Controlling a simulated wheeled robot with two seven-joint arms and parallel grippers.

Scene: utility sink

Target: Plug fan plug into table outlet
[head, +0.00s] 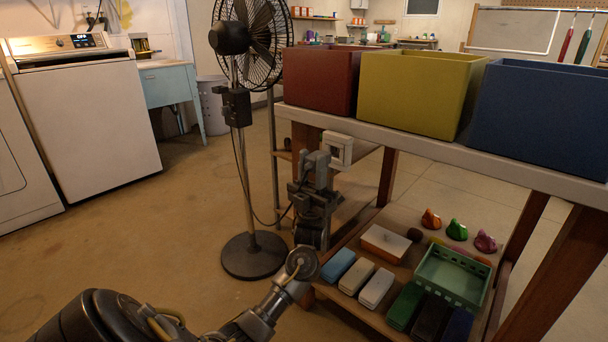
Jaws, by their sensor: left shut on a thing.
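My left gripper (312,183) is shut on the fan plug (317,163), a grey block at the table's near-left leg. The white outlet (341,150) is fixed under the tabletop edge, just right of and behind the plug. The plug overlaps the outlet's left side in this view; I cannot tell whether they touch. The black fan (247,40) stands left of the table on a round base (254,255). Its dark cord (247,190) hangs from the pole and loops to my gripper. My right gripper is not in view.
The table (430,150) carries red (319,80), yellow (415,95) and blue (540,120) bins. Its lower shelf holds a green basket (452,275), several blocks and clamps. A washer (85,110) and blue sink stand (168,84) are at left. Floor left of the fan is clear.

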